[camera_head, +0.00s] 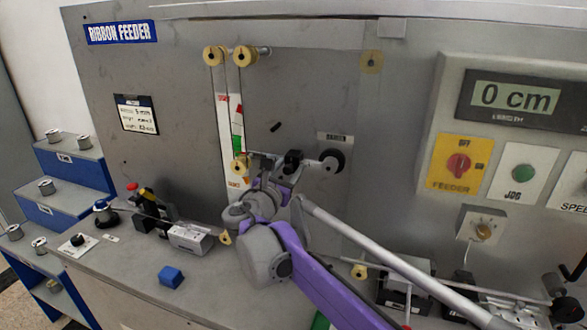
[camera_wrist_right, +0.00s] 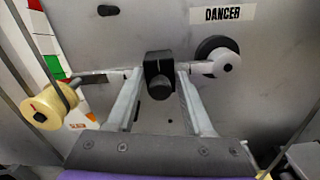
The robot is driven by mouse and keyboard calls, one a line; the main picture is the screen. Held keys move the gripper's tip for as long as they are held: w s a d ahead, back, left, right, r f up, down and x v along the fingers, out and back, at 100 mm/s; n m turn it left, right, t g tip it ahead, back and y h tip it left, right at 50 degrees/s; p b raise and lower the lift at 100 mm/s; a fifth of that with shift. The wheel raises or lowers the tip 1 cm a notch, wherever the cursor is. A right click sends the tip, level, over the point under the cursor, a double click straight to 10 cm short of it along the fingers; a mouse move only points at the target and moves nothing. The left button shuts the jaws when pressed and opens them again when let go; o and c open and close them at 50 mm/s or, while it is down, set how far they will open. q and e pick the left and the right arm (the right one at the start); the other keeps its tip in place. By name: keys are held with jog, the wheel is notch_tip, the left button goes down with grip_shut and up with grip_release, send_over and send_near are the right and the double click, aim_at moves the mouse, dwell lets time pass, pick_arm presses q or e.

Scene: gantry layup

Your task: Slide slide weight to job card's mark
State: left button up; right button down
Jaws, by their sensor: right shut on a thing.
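The slide weight is a small black block with a round knob (camera_wrist_right: 158,78), on the pale dancer arm (camera_wrist_right: 115,77) in the wrist view. It also shows in the head view (camera_head: 293,160). My right gripper (camera_wrist_right: 160,90) has one finger on each side of the weight and is shut on it. The dancer arm runs from a yellow roller (camera_wrist_right: 48,105) at left to a dark round pivot (camera_wrist_right: 217,57) at right. The job card (camera_head: 137,114) hangs on the panel at left in the head view; its writing is too small to read. My left gripper is not in view.
A red, white and green scale strip (camera_head: 237,125) stands behind the ribbon and yellow roller. A blue block (camera_head: 171,277) and a splicing device (camera_head: 190,238) sit on the bench at left. Blue steps (camera_head: 70,175) hold spools.

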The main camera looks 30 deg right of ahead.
jog(key=shift+w+a, duration=0.7)
jog(key=shift+w, duration=0.15)
jog(key=c, duration=0.7)
grip_release()
jog(key=shift+o, duration=0.2)
jog(key=shift+s+d, duration=0.1)
jog(key=v, duration=1.1)
jog(key=shift+d, duration=0.1)
